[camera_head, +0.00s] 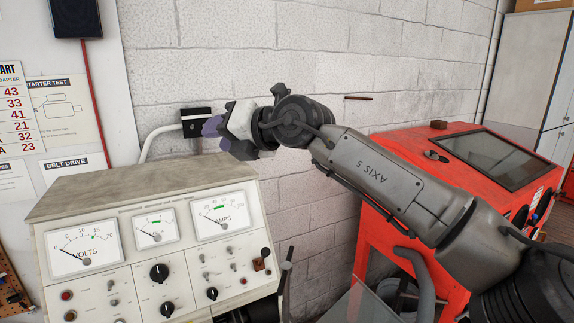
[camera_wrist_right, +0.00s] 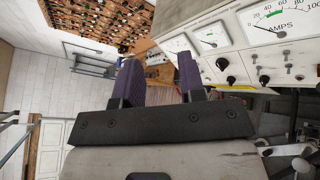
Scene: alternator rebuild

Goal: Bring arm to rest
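My right arm (camera_head: 375,180) comes in from the right in the head view, raised above the bench equipment. Its gripper (camera_head: 222,136) is in front of the white brick wall, above the top of the test bench (camera_head: 130,190) as the picture shows it. In the right wrist view the two purple-padded fingers of the right gripper (camera_wrist_right: 160,78) stand apart with nothing between them. The gripper is open and empty. My left arm and gripper are not in view.
The test bench carries volt and amp meters, knobs and switches. A red cabinet (camera_head: 380,225) with a dark window stands at the right, behind my arm. A black wall fitting (camera_head: 195,122) with a white conduit is near the gripper. A tool board (camera_wrist_right: 105,30) shows in the right wrist view.

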